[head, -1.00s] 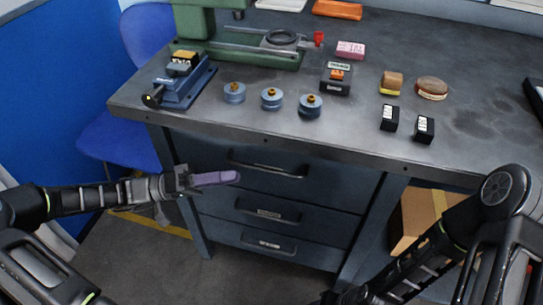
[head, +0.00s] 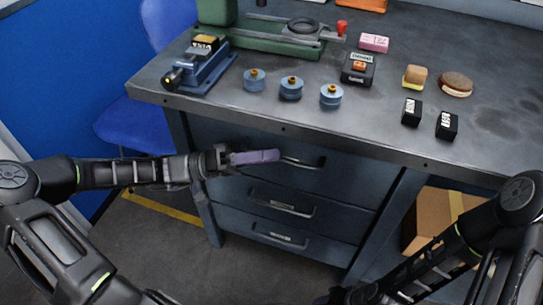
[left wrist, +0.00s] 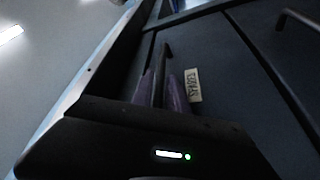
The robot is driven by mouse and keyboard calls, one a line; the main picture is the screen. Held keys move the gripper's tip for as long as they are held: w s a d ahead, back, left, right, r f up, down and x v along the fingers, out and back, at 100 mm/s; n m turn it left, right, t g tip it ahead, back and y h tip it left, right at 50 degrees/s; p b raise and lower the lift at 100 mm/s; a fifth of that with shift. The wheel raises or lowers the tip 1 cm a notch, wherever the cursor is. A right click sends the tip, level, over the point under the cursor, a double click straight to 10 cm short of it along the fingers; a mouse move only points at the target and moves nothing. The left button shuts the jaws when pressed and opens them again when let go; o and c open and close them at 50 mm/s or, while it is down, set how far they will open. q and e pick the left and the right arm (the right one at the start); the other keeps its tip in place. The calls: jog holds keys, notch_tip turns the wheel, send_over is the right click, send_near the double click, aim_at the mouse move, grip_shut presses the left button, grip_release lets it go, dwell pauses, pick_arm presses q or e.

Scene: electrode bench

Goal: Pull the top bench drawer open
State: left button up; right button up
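The top drawer (head: 345,184) of the dark blue bench looks flush with the front. Its dark bar handle (head: 306,163) is partly hidden behind my left gripper (head: 256,157), whose purple fingers reach the handle's left part in the head view. In the left wrist view the handle (left wrist: 166,58) runs between the two purple fingers (left wrist: 162,93), with a gap visible around it. The left gripper is open, and contact with the bar cannot be seen. A small label (left wrist: 193,85) is beside the right finger. My right gripper (head: 330,297) barely shows at the bottom edge; its fingers are unclear.
Two lower drawers (head: 330,211) look shut. The bench top (head: 300,119) overhangs the drawers and carries a blue vise (head: 205,68), several blue round pieces and small blocks. A cardboard box (head: 424,216) stands under the bench at right. The floor in front is clear.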

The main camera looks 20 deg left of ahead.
pick_arm(q)
jog(key=shift+w+d+r, duration=0.1)
jog(key=shift+d, duration=0.3)
jog(key=shift+c, duration=0.4)
grip_shut()
dwell(0.8)
